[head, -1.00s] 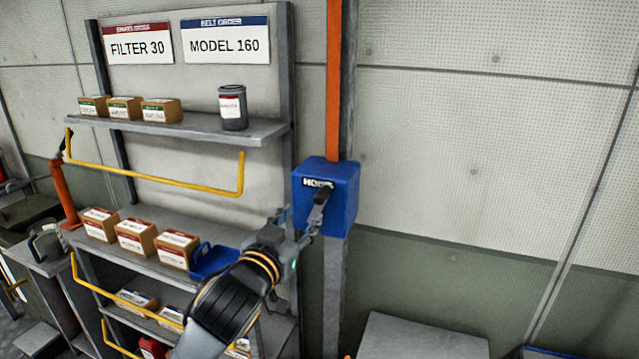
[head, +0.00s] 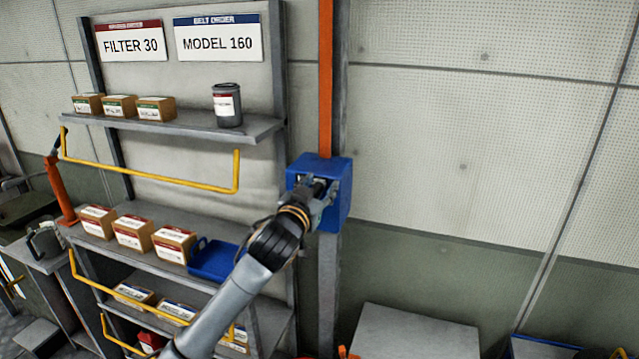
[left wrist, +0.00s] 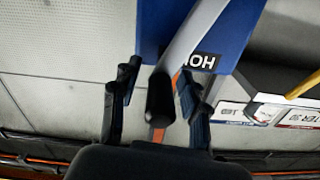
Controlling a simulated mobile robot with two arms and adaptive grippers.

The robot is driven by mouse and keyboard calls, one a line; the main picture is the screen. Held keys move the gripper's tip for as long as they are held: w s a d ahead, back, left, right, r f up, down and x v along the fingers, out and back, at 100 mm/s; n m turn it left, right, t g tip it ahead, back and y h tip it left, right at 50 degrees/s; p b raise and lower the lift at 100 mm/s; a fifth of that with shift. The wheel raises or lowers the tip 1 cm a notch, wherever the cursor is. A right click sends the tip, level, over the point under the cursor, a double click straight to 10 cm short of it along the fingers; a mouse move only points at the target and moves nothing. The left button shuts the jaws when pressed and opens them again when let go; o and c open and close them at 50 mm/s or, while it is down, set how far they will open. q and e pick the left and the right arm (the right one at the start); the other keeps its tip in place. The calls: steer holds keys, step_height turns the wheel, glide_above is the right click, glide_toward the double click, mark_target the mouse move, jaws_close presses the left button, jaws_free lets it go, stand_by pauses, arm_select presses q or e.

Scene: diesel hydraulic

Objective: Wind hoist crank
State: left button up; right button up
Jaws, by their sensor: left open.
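The blue hoist box (head: 342,205) is fixed to the grey post in the head view, and my left gripper (head: 325,188) is in front of it, hiding most of its face and the crank. In the left wrist view the box (left wrist: 232,38) shows part of its lettering. The crank's grey arm (left wrist: 190,35) runs down to its black handle (left wrist: 160,98). The handle lies between the two spread fingers of my left gripper (left wrist: 158,88), with a gap visible on its left; contact on the right cannot be told. My right gripper is not in view.
Left of the post stands a shelf rack (head: 240,128) with cartons, a dark canister (head: 227,106), a blue bin (head: 212,262) and yellow rails (head: 150,172). A grey-topped surface (head: 415,330) stands at lower right. The wall right of the box is clear.

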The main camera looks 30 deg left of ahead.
arm_select(q)
jaws_close()
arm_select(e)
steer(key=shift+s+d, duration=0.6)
arm_select(q)
steer(key=shift+a+r+n, duration=0.2)
steer(key=shift+a+n, duration=0.1)
steer(key=shift+n, duration=0.2)
steer(key=a+n+p, duration=0.1)
steer(key=n, duration=0.1)
steer(key=a+n, duration=0.1)
steer(key=a, duration=0.1)
steer(key=shift+s+r+n+p, duration=0.15)
steer(key=shift+s+n+p, duration=0.2)
steer(key=shift+s+n, duration=0.05)
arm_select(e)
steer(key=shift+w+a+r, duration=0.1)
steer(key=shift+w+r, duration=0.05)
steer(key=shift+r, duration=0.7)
